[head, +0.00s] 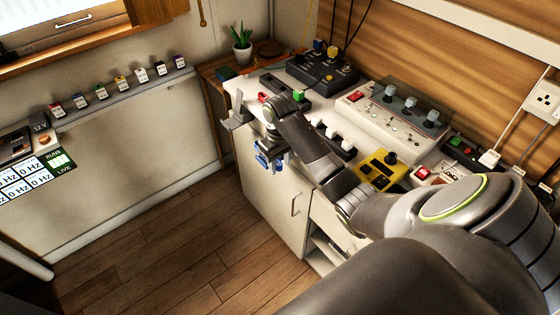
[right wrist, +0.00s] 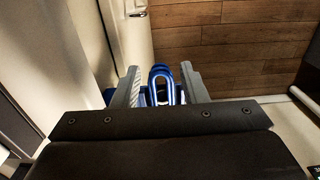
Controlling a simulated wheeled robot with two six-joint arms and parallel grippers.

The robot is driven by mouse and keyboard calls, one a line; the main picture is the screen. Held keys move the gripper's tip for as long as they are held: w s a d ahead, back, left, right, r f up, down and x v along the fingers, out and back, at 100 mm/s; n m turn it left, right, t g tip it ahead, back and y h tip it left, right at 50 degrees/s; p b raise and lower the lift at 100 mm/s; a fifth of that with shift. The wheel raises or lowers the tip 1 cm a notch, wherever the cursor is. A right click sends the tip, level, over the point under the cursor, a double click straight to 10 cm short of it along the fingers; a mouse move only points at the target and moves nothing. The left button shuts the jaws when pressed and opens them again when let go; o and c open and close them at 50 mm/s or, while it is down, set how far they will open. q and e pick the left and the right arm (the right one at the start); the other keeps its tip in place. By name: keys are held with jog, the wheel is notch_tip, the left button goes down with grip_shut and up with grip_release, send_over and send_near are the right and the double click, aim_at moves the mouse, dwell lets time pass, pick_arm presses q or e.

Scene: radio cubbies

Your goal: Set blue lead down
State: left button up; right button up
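The blue lead (right wrist: 163,80) shows as a blue loop between the two fingers of my right gripper (right wrist: 160,76) in the right wrist view. In the head view the blue lead (head: 266,161) hangs just below my right gripper (head: 270,150), in front of the counter's front edge and above the floor. The fingers are closed in on the lead, though the exact contact is partly hidden by the gripper body. My left gripper is not in view.
A white counter (head: 242,88) carries a black box (head: 322,70), a grey-topped console (head: 400,108) and a yellow box (head: 381,170). A grey bracket (head: 236,118) stands at its left corner. A narrow shelf (head: 110,103) holds several small coloured blocks. The wooden floor (head: 190,245) is clear.

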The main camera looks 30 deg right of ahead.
jog(key=shift+o, duration=0.7)
jog(key=shift+r, duration=0.1)
jog(key=shift+r, duration=0.35)
notch_tip(320, 180, up, 4)
jog(key=shift+f+p, duration=0.2)
jog(key=shift+p, duration=0.45)
notch_tip(320, 180, up, 8)
jog(key=p, duration=0.7)
jog(key=shift+p, duration=0.4)
jog(key=shift+f, duration=0.1)
